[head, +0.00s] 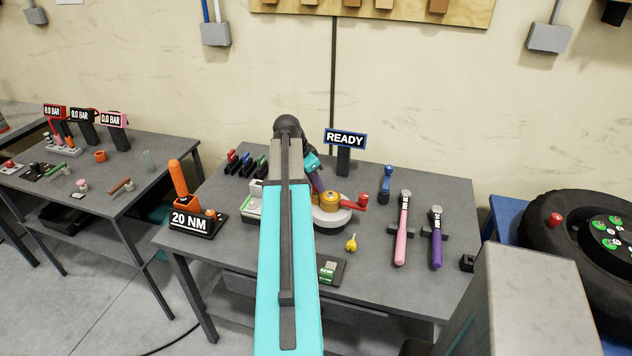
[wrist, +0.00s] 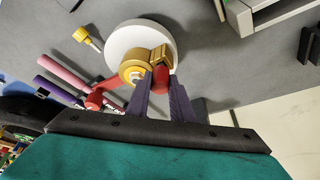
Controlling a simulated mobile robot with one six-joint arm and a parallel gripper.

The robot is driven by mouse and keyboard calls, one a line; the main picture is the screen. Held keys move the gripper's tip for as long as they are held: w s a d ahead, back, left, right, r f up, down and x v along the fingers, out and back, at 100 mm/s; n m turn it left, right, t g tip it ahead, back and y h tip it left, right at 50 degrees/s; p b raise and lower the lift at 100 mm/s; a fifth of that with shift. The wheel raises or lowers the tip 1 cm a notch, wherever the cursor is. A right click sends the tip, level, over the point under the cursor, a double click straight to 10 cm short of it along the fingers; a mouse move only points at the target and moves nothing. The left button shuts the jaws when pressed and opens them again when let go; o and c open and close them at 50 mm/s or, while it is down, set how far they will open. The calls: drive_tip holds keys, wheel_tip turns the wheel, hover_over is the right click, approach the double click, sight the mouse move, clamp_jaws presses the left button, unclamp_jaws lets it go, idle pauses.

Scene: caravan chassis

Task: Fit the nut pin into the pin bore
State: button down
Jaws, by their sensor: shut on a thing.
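My gripper (wrist: 161,88) has its dark purple fingers closed around a small red piece, which looks like the nut pin (wrist: 161,76). The red piece is against or just in front of a gold block and drum (wrist: 132,70) on a round white base (wrist: 116,40); I cannot tell whether they touch. The pin bore cannot be made out clearly, and the tip of the red piece is hidden. In the head view my arm covers most of the gripper; the gold drum (head: 330,199) shows just right of it.
A red crank handle (head: 360,201) sticks out right of the drum. A yellow knobbed piece (head: 351,243) lies in front of the base. An orange-handled 20 NM tool (head: 181,184) is at left. A READY sign (head: 345,138) stands behind.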

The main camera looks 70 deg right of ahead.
drive_tip(key=shift+f, duration=0.3)
drive_tip(key=c, duration=1.6)
unclamp_jaws()
drive_tip(key=shift+o, duration=0.2)
drive_tip(key=shift+r, duration=0.15)
drive_tip(key=shift+r, duration=0.1)
drive_tip(key=b+v, duration=0.2)
drive_tip(key=v, duration=1)
drive_tip(key=shift+b, duration=0.35)
